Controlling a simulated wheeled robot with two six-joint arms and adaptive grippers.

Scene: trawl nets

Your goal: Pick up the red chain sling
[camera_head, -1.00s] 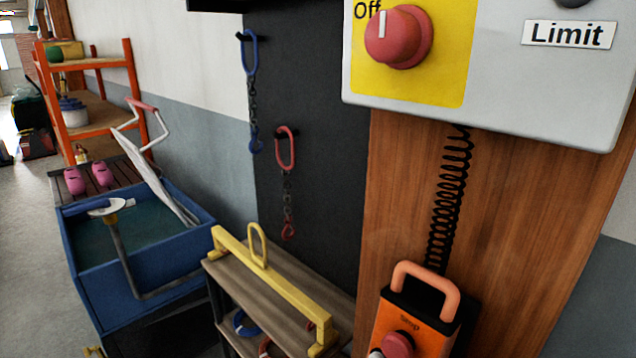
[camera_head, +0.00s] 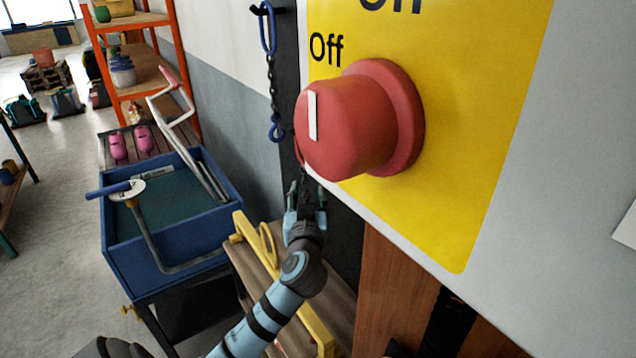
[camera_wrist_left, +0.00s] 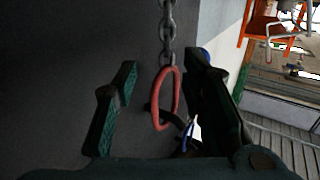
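The red chain sling (camera_wrist_left: 156,116) shows in the left wrist view. Its red oval ring sits on a dark peg, and its grey chain runs to the top of that picture. My left gripper (camera_wrist_left: 161,72) is open, with one finger on each side of the ring. I see no finger closed on it. In the head view my left gripper (camera_head: 305,192) is up at the dark panel, beside the large red knob. There the knob and gripper hide nearly all of the red sling. My right gripper is not in view.
The red knob (camera_head: 345,128) on its yellow plate (camera_head: 470,170) is very near the head camera. A blue chain sling (camera_head: 268,35) hangs left of it. Below are a yellow lifting beam (camera_head: 318,332) on a wooden stand and a blue tub (camera_head: 150,262).

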